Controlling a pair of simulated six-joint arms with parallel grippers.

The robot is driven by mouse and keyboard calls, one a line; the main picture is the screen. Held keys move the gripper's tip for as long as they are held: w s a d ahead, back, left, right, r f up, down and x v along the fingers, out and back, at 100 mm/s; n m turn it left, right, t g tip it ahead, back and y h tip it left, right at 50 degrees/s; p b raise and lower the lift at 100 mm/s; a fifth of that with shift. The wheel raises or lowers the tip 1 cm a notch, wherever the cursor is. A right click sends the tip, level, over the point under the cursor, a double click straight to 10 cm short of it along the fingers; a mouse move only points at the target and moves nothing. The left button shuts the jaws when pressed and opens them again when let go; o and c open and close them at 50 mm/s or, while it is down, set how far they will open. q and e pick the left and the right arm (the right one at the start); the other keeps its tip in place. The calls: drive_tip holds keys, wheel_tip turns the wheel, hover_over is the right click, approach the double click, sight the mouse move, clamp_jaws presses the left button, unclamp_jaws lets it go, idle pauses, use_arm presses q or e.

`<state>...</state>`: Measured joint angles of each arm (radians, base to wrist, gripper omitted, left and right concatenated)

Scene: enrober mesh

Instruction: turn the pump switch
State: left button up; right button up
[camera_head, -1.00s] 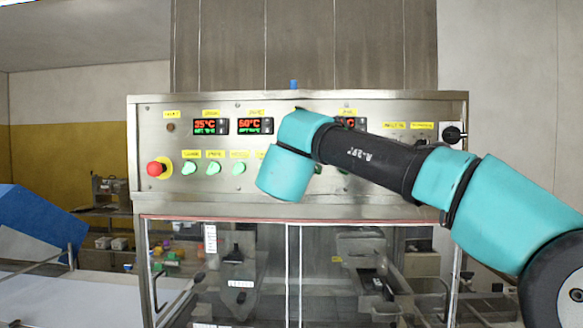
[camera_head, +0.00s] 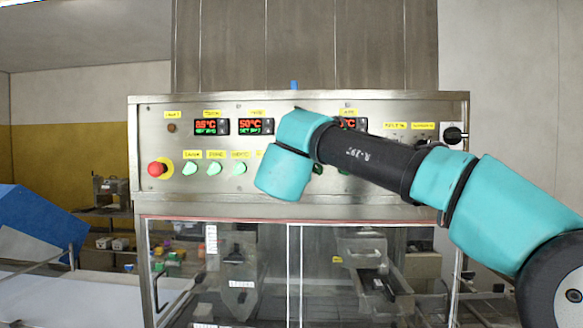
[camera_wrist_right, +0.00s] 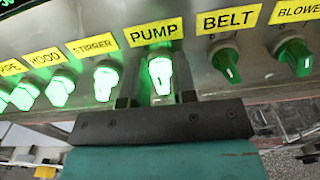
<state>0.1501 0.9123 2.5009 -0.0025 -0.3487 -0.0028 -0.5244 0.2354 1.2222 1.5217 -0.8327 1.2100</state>
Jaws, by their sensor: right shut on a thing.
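The pump switch (camera_wrist_right: 160,74) is a brightly lit green knob under the yellow PUMP label (camera_wrist_right: 154,32) in the right wrist view. Its grip bar looks about upright. My right gripper (camera_wrist_right: 157,88) is shut on this knob, with one dark finger on each side of it. In the head view my teal right arm covers the pump switch and the gripper. My left gripper is in neither view.
The unlit belt knob (camera_wrist_right: 225,64) and blower knob (camera_wrist_right: 293,58) are close on the right. The lit stirrer knob (camera_wrist_right: 106,80) is close on the left. A red emergency button (camera_head: 157,169) sits at the left of the steel panel (camera_head: 150,118).

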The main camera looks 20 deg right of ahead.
drive_tip(key=n, duration=0.6)
drive_tip(key=shift+a+f, duration=0.1)
drive_tip(key=shift+a, duration=0.1)
idle(0.5)
drive_tip(key=o, duration=0.7)
drive_tip(key=v, duration=1.7)
drive_tip(key=shift+s+a, duration=0.1)
drive_tip(key=shift+s, duration=0.05)
